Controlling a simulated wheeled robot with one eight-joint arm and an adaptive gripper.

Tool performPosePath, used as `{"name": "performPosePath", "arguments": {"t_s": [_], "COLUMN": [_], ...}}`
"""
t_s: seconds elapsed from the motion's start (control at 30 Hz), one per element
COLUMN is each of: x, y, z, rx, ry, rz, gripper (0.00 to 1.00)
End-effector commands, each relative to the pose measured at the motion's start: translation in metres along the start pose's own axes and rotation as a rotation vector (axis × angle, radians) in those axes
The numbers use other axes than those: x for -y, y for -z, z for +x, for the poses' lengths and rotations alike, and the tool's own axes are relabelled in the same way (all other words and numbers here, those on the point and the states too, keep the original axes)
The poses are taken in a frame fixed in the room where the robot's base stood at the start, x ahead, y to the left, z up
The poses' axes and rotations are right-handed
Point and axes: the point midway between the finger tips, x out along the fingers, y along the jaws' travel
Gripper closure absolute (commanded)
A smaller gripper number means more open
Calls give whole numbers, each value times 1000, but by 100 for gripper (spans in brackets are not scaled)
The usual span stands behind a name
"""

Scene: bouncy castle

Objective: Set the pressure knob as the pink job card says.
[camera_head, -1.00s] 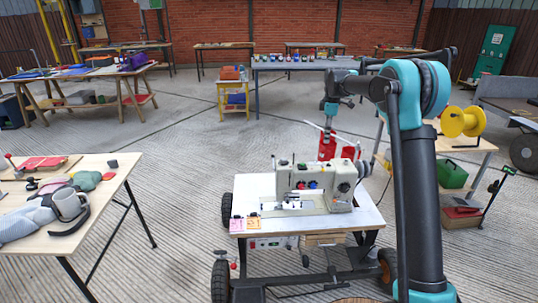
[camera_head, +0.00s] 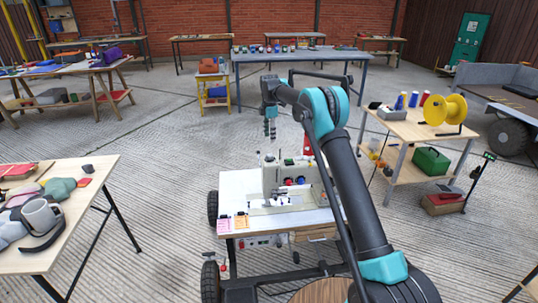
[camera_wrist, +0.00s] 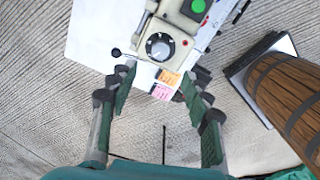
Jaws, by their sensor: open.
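A cream sewing machine (camera_head: 275,178) stands on a white-topped wheeled cart (camera_head: 232,190). The pink job card (camera_head: 223,225) lies at the cart's front left corner, beside an orange card (camera_head: 241,222). In the wrist view the pink card (camera_wrist: 161,91) and orange card (camera_wrist: 169,77) are too small to read. A black knob with a silver centre (camera_wrist: 159,46) sits on the machine over a marked dial; its setting and label are unclear. My gripper (camera_head: 270,130) is above the machine. In the wrist view my gripper (camera_wrist: 160,80) is open and empty, with the knob beyond its fingertips.
A black ball-ended lever (camera_wrist: 116,52) and a green button (camera_wrist: 197,6) are near the knob. A wooden barrel (camera_wrist: 285,95) shows at right. A cluttered table (camera_head: 85,190) stands left of the cart, a shelved bench (camera_head: 405,125) right. Open floor lies between.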

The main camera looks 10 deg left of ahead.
Motion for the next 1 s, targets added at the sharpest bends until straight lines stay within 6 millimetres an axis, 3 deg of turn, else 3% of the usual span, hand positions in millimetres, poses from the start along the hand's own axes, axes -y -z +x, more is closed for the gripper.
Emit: {"name": "performPosePath", "arguments": {"t_s": [0.3,0.5,0.7,1.0], "x": [0,0,0,0], "y": [0,0,0,0], "z": [64,93,107,108], "rx": [0,0,0,0], "ry": [0,0,0,0], "rz": [1,1,1,1], "gripper": [51,51,51,51]}}
